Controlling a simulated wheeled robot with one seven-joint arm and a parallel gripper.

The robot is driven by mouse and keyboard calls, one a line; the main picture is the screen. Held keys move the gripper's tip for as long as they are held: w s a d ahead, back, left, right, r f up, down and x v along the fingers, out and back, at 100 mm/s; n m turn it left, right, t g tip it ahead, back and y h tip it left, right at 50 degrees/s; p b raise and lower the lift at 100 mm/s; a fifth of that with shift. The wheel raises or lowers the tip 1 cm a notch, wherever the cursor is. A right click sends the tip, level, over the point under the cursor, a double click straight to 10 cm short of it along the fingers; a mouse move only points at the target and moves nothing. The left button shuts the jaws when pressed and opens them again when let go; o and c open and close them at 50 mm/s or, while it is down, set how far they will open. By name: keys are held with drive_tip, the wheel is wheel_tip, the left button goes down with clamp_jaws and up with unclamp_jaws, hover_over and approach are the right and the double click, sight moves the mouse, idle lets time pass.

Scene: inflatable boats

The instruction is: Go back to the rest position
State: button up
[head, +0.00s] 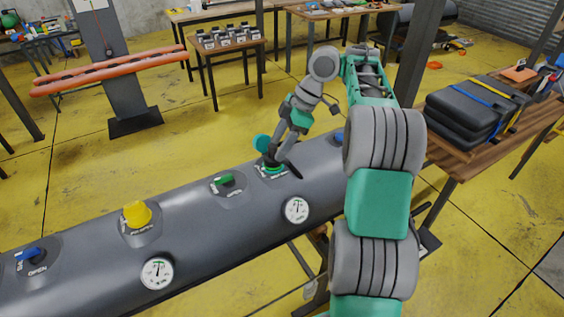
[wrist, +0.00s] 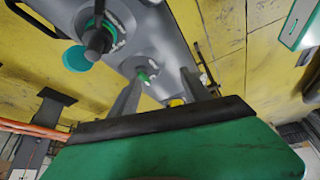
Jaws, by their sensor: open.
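A grey inflatable tube (head: 80,242) crosses the head view from lower left to centre right. My gripper (head: 282,160) is at the tube's right part, beside a valve with a green base (head: 272,170) and a round teal cap (head: 262,143). In the wrist view my gripper (wrist: 160,76) shows two grey fingers spread apart with nothing between them. The same valve (wrist: 97,40) and teal cap (wrist: 77,58) appear at upper left there. Whether the gripper touches the valve is hard to tell.
The tube carries a green valve (head: 225,182), a yellow one (head: 137,214), a blue one (head: 28,254) and two gauges (head: 296,210). A wooden table (head: 462,160) with black cases (head: 465,112) stands at right. Yellow floor (head: 190,130) lies open behind the tube.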

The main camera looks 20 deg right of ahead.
drive_tip(key=s+d+f+m+h, duration=0.1)
drive_tip(key=s+d+f+m, duration=0.1)
drive_tip(key=f+m, duration=0.5)
drive_tip(key=s+d+f+m, duration=0.1)
drive_tip(key=d+f+m, duration=0.1)
drive_tip(key=f+m, duration=0.5)
drive_tip(key=s+a+m+h+b, duration=0.3)
drive_tip(key=s+m+h, duration=0.15)
drive_tip(key=s, duration=1.45)
drive_tip(key=a+r+n+t+b, duration=0.1)
drive_tip(key=a+r+n+t, duration=0.1)
drive_tip(key=a+r, duration=0.4)
wheel_tip(320, 180, up, 2)
drive_tip(key=shift+w+r+t, duration=0.1)
drive_tip(key=shift+w+t, duration=0.05)
drive_tip(key=shift+t, duration=0.75)
drive_tip(key=shift+w+a, duration=0.1)
drive_tip(key=shift+w, duration=0.05)
drive_tip(key=shift+c, duration=0.2)
